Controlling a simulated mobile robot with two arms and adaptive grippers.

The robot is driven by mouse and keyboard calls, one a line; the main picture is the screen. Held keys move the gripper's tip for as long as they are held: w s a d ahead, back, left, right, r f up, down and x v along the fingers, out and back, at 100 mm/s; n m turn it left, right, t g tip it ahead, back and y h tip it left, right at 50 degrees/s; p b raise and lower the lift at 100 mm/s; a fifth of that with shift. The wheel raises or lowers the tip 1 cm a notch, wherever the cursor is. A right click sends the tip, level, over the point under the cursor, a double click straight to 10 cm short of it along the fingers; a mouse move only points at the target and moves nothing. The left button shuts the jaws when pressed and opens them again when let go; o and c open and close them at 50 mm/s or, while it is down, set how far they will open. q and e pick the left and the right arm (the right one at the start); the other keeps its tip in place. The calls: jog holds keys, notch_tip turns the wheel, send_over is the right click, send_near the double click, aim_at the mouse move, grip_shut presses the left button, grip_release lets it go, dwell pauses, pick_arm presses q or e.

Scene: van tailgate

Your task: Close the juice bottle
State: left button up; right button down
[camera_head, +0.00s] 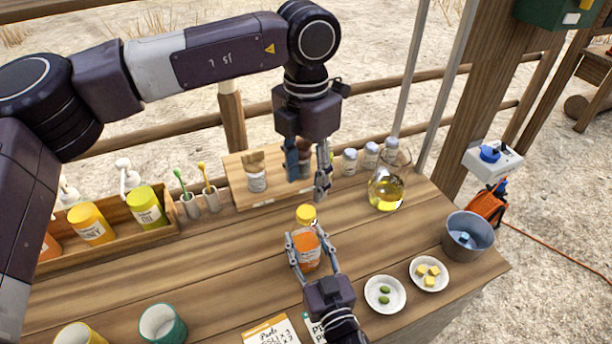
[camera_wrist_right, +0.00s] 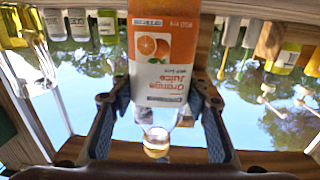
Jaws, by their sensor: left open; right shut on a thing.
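The juice bottle (camera_head: 306,250) stands upright on the wooden counter, with orange contents and an orange label. A yellow cap (camera_head: 306,214) shows at its top; I cannot tell whether it is tight or only resting there. My right gripper (camera_head: 307,257) is shut around the bottle's body from the near side.
A wooden rack (camera_head: 165,222) with several bottles stands at left. A glass flask (camera_head: 387,185), a metal bucket (camera_head: 468,236) and two small white dishes (camera_head: 385,305) are at right. Cups and cards occupy the front edge.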

aim_at(306, 212)
pick_arm(q)
jog(key=shift+f, duration=4)
grip_shut()
jog(key=shift+m, duration=0.9)
jog(key=shift+o, duration=0.8)
grip_release()
notch_tip(306, 212, up, 12)
